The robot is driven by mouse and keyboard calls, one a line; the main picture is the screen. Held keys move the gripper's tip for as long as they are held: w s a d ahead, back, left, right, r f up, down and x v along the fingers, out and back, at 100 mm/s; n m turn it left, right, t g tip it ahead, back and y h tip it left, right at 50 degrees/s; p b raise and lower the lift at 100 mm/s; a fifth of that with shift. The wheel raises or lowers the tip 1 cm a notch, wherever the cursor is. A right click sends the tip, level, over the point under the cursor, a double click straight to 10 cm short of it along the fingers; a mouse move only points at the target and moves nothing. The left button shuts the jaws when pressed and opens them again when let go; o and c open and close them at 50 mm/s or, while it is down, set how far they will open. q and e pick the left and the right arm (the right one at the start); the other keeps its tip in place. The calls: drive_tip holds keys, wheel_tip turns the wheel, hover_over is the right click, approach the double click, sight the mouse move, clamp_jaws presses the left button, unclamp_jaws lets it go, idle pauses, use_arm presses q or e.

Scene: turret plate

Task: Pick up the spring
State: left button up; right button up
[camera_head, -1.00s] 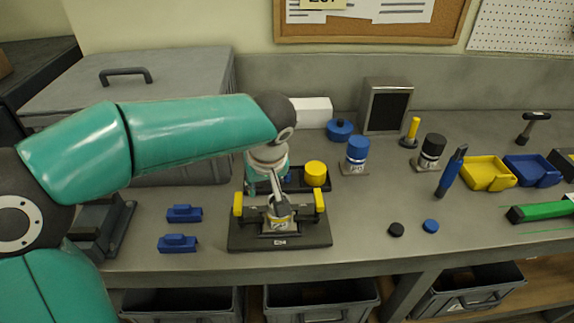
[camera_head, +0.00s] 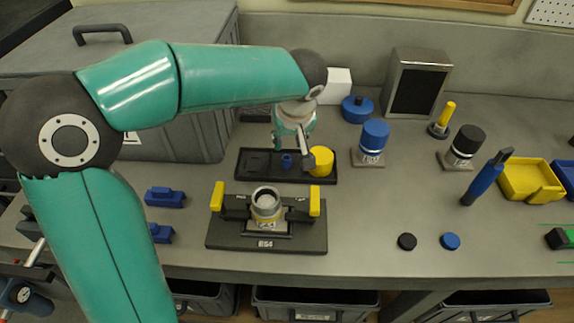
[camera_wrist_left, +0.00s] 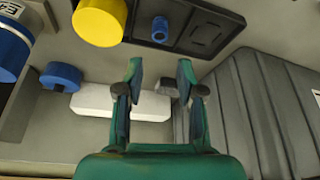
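A small blue cylindrical piece (camera_head: 287,160), which seems to be the spring, stands in the black parts tray (camera_head: 256,176). It also shows in a tray compartment at the top of the left wrist view (camera_wrist_left: 160,29). A yellow cap (camera_head: 321,163) sits to its right in the tray. My left gripper (camera_head: 291,146) hangs over the tray, near the blue piece and the cap. Its fingers are apart in the left wrist view (camera_wrist_left: 160,80), with nothing between them. My right gripper is not in view.
In front of the tray is a black fixture (camera_head: 235,233) with yellow clamps and an open hollow cylinder (camera_head: 266,203). A blue-topped cylinder (camera_head: 374,138) stands right. A large grey case (camera_head: 190,95) is behind left. Two small discs lie front right, with bare bench around them.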

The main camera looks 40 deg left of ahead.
sight(287, 158)
use_arm(q)
drive_tip(key=b+x, duration=0.1)
drive_tip(key=x, duration=0.3)
drive_tip(key=shift+a+f, duration=0.15)
drive_tip(key=shift+f, duration=0.15)
drive_tip(key=x, duration=0.1)
drive_tip(key=b+x, duration=0.1)
drive_tip(key=x, duration=0.1)
drive_tip(key=b+x, duration=0.1)
drive_tip(key=shift+d+f, duration=0.25)
drive_tip(key=shift+f, duration=0.35)
drive_tip(key=shift+w+a+f, duration=0.15)
drive_tip(key=shift+c, duration=1.4)
clamp_jaws()
